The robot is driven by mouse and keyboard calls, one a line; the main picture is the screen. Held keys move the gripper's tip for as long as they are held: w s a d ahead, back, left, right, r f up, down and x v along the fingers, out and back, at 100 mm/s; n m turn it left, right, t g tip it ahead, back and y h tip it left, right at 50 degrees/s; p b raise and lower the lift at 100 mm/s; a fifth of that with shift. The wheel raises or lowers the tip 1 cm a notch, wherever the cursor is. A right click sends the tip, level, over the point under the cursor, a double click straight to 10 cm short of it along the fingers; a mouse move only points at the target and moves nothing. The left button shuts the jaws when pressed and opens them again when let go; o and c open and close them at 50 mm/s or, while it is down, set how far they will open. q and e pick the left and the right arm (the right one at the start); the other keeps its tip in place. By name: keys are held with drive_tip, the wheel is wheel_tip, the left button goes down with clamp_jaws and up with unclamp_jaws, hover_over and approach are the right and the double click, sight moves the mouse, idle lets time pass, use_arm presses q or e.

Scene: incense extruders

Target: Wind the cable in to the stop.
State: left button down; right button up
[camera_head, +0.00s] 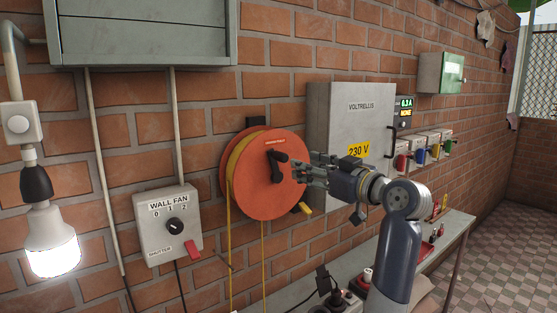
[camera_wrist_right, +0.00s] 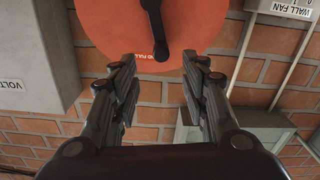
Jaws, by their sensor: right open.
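The orange cable reel (camera_head: 285,200) is mounted on the brick wall; its face also shows in the wrist view (camera_wrist_right: 205,30). Yellow cable (camera_head: 229,235) is wound on it, and two yellow strands hang below. A black crank handle (camera_head: 277,158) sits on the reel's face and shows in the wrist view (camera_wrist_right: 154,28). My right gripper (camera_head: 303,170) is in front of the reel, close to the crank. In the wrist view its fingers (camera_wrist_right: 160,72) are apart and empty, with the crank beyond the tips. The cable's lower ends are hidden or out of view. My left gripper is not in view.
A wall fan switch box (camera_head: 168,245) and a lit bulb (camera_head: 50,245) are left. A bench (camera_head: 450,235) with sockets and tools runs below.

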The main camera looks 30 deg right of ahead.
sight(286, 158)
drive_tip(key=w+p, duration=0.1)
drive_tip(key=w, duration=0.2)
drive_tip(key=w+p, duration=0.1)
drive_tip(key=w, duration=0.2)
drive_tip(key=w+a+p, duration=0.1)
drive_tip(key=w, duration=0.2)
drive_tip(key=shift+r+p, duration=0.15)
drive_tip(key=shift+p, duration=0.15)
drive_tip(key=shift+w, duration=0.6)
drive_tip(key=shift+c, duration=0.2)
clamp_jaws()
